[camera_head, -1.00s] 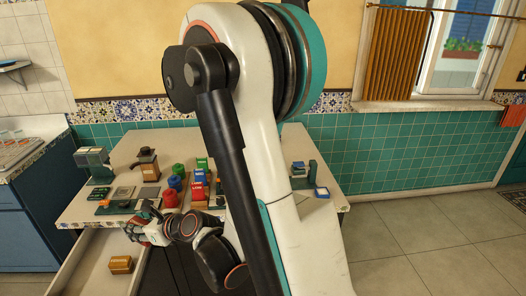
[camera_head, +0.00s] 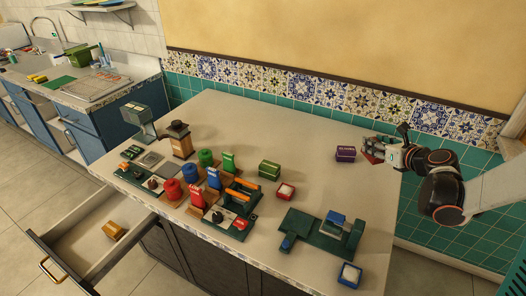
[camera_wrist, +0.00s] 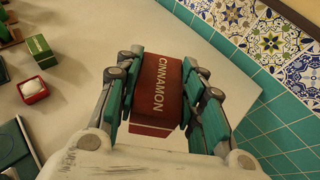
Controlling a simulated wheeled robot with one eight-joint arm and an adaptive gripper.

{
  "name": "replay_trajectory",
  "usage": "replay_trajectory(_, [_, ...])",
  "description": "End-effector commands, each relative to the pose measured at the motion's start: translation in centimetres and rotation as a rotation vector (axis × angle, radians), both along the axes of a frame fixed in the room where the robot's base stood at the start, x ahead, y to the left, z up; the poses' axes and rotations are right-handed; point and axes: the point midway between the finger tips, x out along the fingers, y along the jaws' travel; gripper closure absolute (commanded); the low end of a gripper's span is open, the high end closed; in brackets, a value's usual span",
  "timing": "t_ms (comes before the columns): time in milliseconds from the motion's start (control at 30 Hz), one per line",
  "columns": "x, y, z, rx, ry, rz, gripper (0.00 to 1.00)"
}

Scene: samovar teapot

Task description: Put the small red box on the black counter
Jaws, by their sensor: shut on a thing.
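The small red box, marked CINNAMON, is between the fingers of my gripper (camera_wrist: 158,88) in the wrist view, its red face (camera_wrist: 155,85) showing. In the head view my gripper (camera_head: 384,152) is at the right end of the pale-topped counter (camera_head: 240,120) with dark cabinet fronts, and a bit of the red box (camera_head: 371,157) shows at its fingers. The gripper is shut on the box. The pale top lies below it; whether the box touches the top I cannot tell.
A purple box (camera_head: 345,153) stands just left of my gripper. A green box (camera_head: 269,170), a small red tray (camera_head: 285,191) and dark green stands (camera_head: 322,232) are farther left and front. A drawer (camera_head: 85,230) is open at lower left. The tiled wall (camera_head: 430,118) runs behind.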

Motion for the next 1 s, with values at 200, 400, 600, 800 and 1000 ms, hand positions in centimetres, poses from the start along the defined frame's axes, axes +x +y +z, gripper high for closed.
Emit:
replay_trajectory(200, [3.3,-5.0,2.5,0.002,-0.011,0.027,0.88])
replay_trajectory(400, [3.8,-5.9,3.0,0.002,-0.016,0.036,0.88])
replay_trajectory(600, [3.8,-5.8,1.1,0.003,-0.015,0.036,0.88])
replay_trajectory(800, [3.8,-5.8,-3.8,0.002,-0.015,0.035,0.88])
replay_trajectory(1000, [3.8,-5.8,-8.7,0.002,-0.015,0.035,0.88])
